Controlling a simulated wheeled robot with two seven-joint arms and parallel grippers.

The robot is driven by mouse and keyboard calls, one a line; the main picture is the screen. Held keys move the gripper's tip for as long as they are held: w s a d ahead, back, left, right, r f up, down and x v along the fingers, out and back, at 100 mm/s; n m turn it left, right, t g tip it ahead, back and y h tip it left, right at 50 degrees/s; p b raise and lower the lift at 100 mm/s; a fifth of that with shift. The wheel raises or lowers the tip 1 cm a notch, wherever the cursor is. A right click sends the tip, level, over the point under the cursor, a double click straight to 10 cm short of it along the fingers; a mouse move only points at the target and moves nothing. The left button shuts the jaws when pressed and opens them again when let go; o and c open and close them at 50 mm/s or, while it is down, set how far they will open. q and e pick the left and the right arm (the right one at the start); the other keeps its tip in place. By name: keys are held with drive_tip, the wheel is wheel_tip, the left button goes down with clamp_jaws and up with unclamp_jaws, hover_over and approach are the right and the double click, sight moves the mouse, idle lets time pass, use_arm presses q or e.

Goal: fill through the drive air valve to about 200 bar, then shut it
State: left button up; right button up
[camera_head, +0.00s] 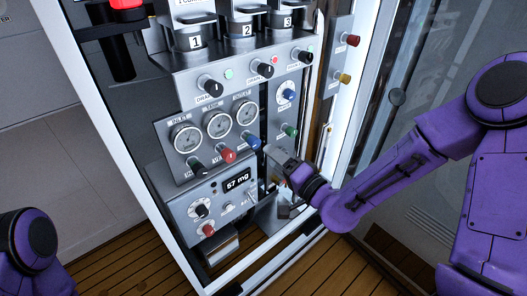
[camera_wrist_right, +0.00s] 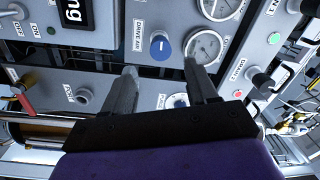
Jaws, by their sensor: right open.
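My left gripper is out of view.
Another blue knob (camera_head: 288,93) and a green knob (camera_head: 290,130) are close by on the right. Three numbered holders (camera_head: 240,30) stand above. A white frame post (camera_head: 335,110) edges the cabinet near my right arm.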

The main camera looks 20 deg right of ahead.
drive_tip(key=v, duration=0.4)
drive_tip(key=shift+s, duration=0.1)
idle(1.4)
